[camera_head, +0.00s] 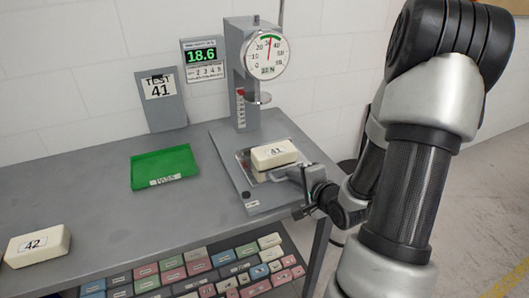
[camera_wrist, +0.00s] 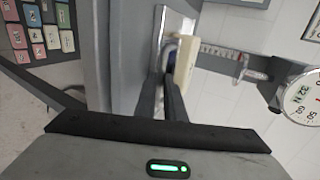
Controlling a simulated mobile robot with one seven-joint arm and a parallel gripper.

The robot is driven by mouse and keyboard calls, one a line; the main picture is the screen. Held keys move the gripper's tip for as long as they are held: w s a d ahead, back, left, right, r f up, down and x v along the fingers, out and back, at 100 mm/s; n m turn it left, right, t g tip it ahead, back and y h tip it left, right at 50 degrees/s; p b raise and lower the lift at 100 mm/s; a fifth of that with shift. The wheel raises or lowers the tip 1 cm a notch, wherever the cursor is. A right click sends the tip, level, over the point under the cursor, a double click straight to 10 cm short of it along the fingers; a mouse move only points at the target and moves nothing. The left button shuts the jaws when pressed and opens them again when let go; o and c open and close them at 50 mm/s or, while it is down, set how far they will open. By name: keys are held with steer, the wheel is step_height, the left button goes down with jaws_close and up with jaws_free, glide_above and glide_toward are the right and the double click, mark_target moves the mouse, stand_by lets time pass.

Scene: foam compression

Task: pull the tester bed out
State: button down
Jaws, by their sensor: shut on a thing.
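The compression tester (camera_head: 240,85) stands at the right end of the grey bench, with a round dial and a small round press plate on its column. Its tester bed (camera_head: 244,160), a shiny metal plate, lies out in front of the column. A cream foam block labelled 41 (camera_head: 274,153) rests on it, forward of the press plate. My gripper (camera_head: 277,175) is at the bed's front edge, shut on the bed's grip, which the fingers mostly hide. In the wrist view the fingers (camera_wrist: 166,85) close around a dark bluish part beside the cream block (camera_wrist: 186,65).
A green tray (camera_head: 163,182) labelled PASS and a cream block labelled 42 (camera_head: 37,246) are on the bench. A TEST 41 sign (camera_head: 160,97) and a display reading 18.6 (camera_head: 201,57) stand behind. Coloured blocks (camera_head: 200,275) fill a lower shelf. Bench between is clear.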

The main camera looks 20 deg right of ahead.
steer(key=shift+s+d, duration=0.1)
steer(key=shift+s, duration=1.15)
steer(key=shift+s+r+p, duration=0.15)
steer(key=shift+r+p, duration=0.05)
steer(key=shift+p, duration=0.6)
steer(key=s+p, duration=0.1)
steer(key=p, duration=0.3)
steer(key=shift+s, duration=0.35)
steer(key=c, duration=2.2)
jaws_free()
steer(key=shift+d+f, duration=0.1)
steer(key=shift+f, duration=0.15)
steer(key=o, duration=0.5)
